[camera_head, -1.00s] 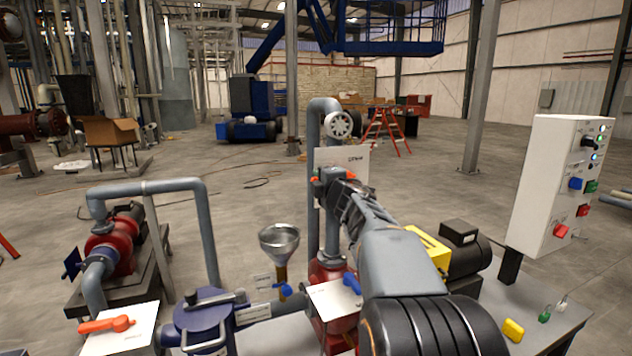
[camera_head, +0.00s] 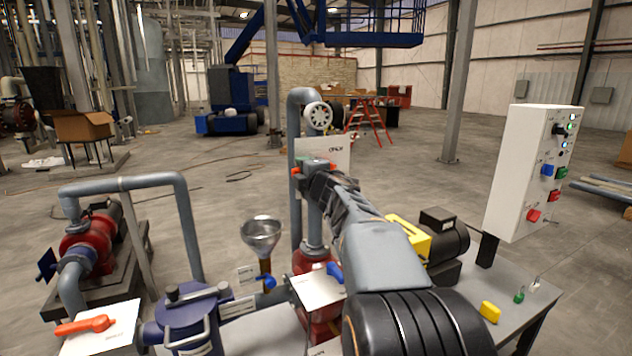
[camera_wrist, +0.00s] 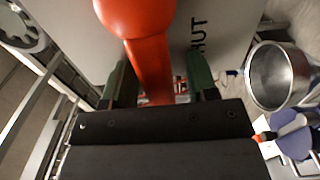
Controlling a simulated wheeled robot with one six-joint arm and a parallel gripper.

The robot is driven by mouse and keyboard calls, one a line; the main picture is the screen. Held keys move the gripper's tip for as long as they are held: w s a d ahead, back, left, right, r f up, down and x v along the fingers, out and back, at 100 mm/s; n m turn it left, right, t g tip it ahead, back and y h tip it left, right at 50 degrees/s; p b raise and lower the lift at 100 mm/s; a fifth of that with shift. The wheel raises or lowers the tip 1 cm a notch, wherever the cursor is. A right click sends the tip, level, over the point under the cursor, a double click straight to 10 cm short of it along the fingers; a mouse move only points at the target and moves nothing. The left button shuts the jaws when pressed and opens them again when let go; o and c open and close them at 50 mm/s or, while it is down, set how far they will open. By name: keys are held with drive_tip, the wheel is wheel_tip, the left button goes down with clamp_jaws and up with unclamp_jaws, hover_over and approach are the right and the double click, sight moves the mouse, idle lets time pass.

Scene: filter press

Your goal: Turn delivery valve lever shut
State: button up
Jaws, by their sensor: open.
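The delivery valve's white plate (camera_head: 338,150) stands on the upright grey pipe, with part of a printed word showing. My gripper (camera_head: 315,170) is in front of its lower left part and hides most of the lever in the head view. In the wrist view, the orange-red lever (camera_wrist: 152,65) runs down from a rounded end at the top into the space between my two green fingers (camera_wrist: 160,85). The fingers stand apart on either side of it; I cannot tell whether either touches it. The plate behind (camera_wrist: 222,25) shows letters ending in "UT".
A white handwheel (camera_head: 318,116) is above the plate. A metal funnel (camera_head: 262,235) stands at the left, near a purple-blue vessel (camera_head: 190,322). Another orange lever (camera_head: 88,325) lies on a white plate at lower left. A control box (camera_head: 525,175) stands at right.

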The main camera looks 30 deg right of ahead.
drive_tip(key=s+a, duration=0.1)
drive_tip(key=s, duration=1.1)
drive_tip(key=shift+s+a, duration=0.2)
drive_tip(key=shift+a, duration=0.15)
